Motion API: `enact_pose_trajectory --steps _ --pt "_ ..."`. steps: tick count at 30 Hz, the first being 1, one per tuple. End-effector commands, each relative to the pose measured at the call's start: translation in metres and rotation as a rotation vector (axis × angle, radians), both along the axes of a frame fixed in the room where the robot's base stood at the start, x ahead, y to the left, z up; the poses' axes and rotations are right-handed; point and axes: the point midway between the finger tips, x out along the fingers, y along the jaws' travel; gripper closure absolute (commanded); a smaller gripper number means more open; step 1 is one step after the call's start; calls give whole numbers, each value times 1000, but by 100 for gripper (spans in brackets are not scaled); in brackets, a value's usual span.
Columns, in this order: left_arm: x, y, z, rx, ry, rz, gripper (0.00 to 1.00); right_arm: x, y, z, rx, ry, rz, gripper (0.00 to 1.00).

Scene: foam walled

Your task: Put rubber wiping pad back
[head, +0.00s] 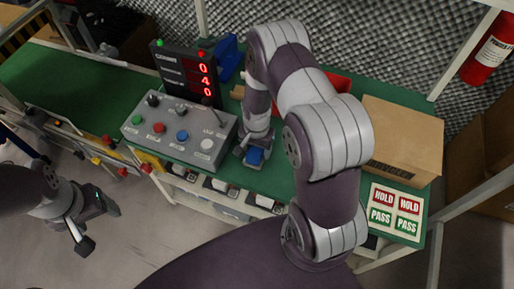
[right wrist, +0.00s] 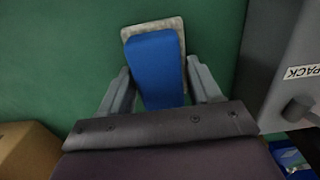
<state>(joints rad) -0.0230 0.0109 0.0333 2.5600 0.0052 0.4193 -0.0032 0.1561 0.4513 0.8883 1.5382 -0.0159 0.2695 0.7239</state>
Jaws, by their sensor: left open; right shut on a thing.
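The wiping pad (right wrist: 156,68) is a blue block with a pale, worn-looking layer along its far end and edge. My right gripper (right wrist: 158,82) is shut on its sides, one finger on each. In the head view the blue pad (head: 255,155) shows at the tip of my right arm, over the green bench just right of the grey button box. I cannot tell whether the pad touches the bench top. My left gripper (head: 95,222) is open and empty, over the floor at the lower left, away from the bench.
The grey button box (head: 178,132) and a display reading 040 (head: 190,72) stand left of my right gripper. A cardboard box (head: 402,138), a red bin (head: 338,82) partly hidden by my arm, and a HOLD/PASS card (head: 396,212) are to the right. A blue object (head: 229,58) stands behind.

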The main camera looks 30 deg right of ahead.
Motion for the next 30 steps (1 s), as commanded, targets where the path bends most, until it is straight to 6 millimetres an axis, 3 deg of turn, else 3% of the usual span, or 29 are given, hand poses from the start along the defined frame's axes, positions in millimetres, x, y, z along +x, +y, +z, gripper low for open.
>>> enact_pose_trajectory --steps 3,4,6,17,27,30 --pt "0 0 -3 0 0 0 29 0 0 -4 1 1 0 75" --pt "0 0 -3 0 0 0 29 0 0 -4 0 0 0 34" --pt "0 0 -2 0 0 0 29 0 0 -3 0 0 0 12" --pt "0 0 2 0 0 0 29 0 0 5 0 -1 0 12" --pt "0 0 16 0 0 0 29 1 0 91 0 -4 1 12" --pt "0 0 18 0 0 0 29 1 0 108 0 -1 1 12"
